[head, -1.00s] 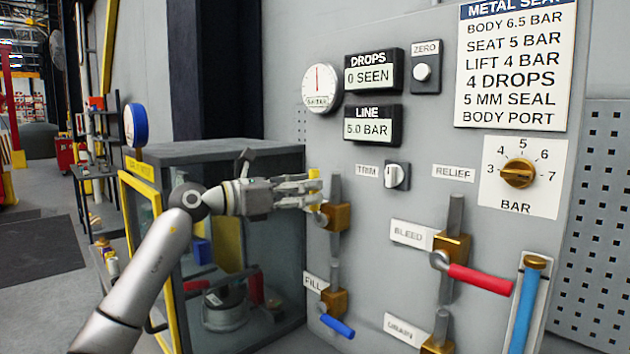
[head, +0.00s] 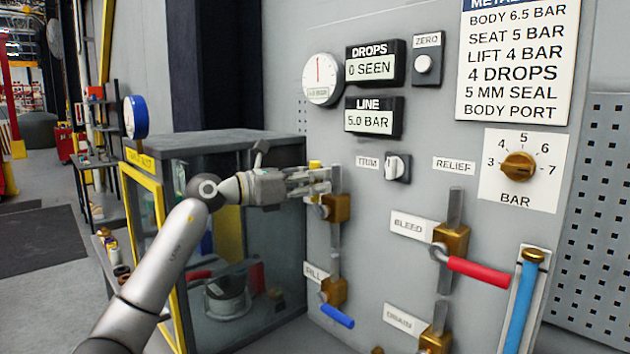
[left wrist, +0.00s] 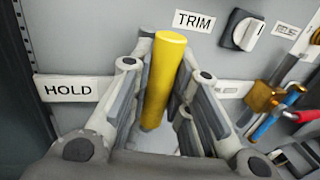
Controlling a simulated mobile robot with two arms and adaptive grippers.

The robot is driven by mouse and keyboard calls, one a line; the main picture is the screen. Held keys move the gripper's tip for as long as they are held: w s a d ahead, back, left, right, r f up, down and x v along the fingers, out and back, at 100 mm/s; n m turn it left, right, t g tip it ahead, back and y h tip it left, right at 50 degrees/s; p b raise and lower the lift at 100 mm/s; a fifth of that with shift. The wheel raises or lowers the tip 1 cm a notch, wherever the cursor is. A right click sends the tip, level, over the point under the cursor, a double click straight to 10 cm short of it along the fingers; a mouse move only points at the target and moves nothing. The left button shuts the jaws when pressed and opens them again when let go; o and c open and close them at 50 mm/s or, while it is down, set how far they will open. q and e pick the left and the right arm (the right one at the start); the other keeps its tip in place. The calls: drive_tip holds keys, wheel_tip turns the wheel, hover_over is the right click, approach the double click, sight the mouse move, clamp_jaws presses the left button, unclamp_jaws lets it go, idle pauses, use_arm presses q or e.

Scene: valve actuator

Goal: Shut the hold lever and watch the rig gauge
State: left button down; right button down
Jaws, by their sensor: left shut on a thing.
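The yellow hold lever (left wrist: 164,80) stands between the fingers of my left gripper (left wrist: 160,110) in the left wrist view, beside the HOLD label (left wrist: 70,89). In the head view only the lever's yellow tip (head: 315,164) shows above my left gripper (head: 318,182), which is shut on it in front of a brass valve body (head: 340,207). The round white rig gauge (head: 320,80) is on the panel above, its red needle pointing about straight up. The LINE display (head: 373,118) reads 5.0 BAR and the DROPS display (head: 374,66) reads 0 SEEN. My right gripper is not in view.
Below the hold valve is the blue fill lever (head: 337,316). To the right are the red bleed lever (head: 485,271), the TRIM knob (head: 397,167) and the relief dial (head: 518,168). A glass-walled test cabinet (head: 225,147) stands left of the panel, close under my left arm.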

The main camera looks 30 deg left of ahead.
use_arm(q)
drive_tip(key=shift+d, duration=0.1)
drive_tip(key=s+d+f+m+y+b, duration=0.2)
drive_tip(key=d+f+m+y+b, duration=0.3)
drive_tip(key=m, duration=1)
drive_tip(key=shift+s+d+f+g+b, duration=0.25)
drive_tip(key=shift+d+f+g+b, duration=0.25)
drive_tip(key=shift+d+f, duration=0.7)
drive_tip(key=shift+a+f, duration=0.2)
drive_tip(key=shift+f, duration=0.05)
drive_tip(key=c, duration=1.3)
unclamp_jaws()
drive_tip(key=shift+c, duration=0.2)
drive_tip(key=shift+r, duration=0.1)
